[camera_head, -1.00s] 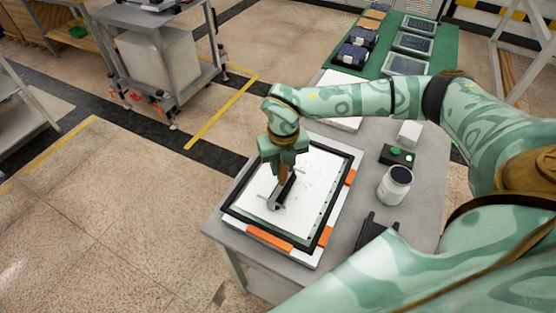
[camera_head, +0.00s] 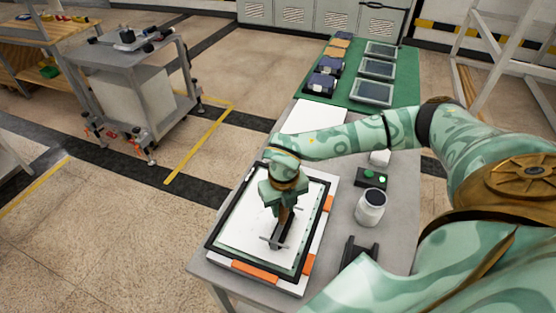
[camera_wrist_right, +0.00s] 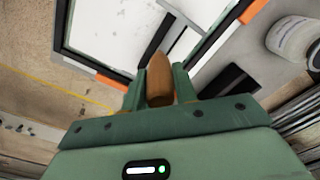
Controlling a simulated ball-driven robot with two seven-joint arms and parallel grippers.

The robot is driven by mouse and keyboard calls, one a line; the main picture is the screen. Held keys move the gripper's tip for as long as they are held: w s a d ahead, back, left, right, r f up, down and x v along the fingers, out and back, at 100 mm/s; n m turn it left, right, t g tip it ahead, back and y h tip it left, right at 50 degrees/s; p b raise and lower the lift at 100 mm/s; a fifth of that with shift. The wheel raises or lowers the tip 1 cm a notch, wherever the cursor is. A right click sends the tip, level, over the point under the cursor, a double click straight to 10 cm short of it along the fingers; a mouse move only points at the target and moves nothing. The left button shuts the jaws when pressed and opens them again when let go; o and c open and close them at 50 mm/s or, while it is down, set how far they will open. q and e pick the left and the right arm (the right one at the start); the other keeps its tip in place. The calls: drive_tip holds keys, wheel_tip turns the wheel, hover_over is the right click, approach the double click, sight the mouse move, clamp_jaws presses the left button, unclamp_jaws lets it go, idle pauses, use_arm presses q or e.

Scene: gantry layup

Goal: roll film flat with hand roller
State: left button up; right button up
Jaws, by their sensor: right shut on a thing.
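A white film sheet (camera_head: 245,222) lies inside a black frame (camera_head: 215,238) on a white board with orange corner pieces, on the grey table. My right gripper (camera_head: 284,207) is shut on the wooden handle of a hand roller (camera_head: 282,232). The dark roller is over the front right part of the film; I cannot tell whether it touches. In the right wrist view the orange-brown handle (camera_wrist_right: 159,80) stands between the green fingers. My left gripper is not in view.
A white jar (camera_head: 370,208), a black button box with green buttons (camera_head: 371,178) and a black holder (camera_head: 358,255) stand right of the frame. A green mat (camera_head: 395,106) with dark devices lies at the back. A grey cart (camera_head: 135,85) stands on the floor at left.

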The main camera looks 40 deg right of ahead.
drive_tip(key=shift+s+d+p, duration=0.3)
drive_tip(key=shift+s+d, duration=0.2)
drive_tip(key=shift+s, duration=0.35)
drive_tip(key=shift+w+a+f+b, duration=0.15)
drive_tip(key=shift+w+a, duration=0.15)
drive_tip(key=shift+w, duration=0.2)
drive_tip(key=shift+w+a+r+b, duration=0.15)
drive_tip(key=shift+w+a, duration=0.2)
drive_tip(key=shift+w, duration=0.2)
drive_tip(key=shift+w+a+f+b, duration=0.15)
drive_tip(key=shift+w+a, duration=0.15)
drive_tip(key=shift+w, duration=0.2)
drive_tip(key=w+a+b, duration=0.3)
drive_tip(key=w+a, duration=0.2)
drive_tip(key=w, duration=0.3)
drive_tip(key=shift+w, duration=0.4)
wheel_tip(320, 180, up, 5)
drive_tip(key=p, duration=0.4)
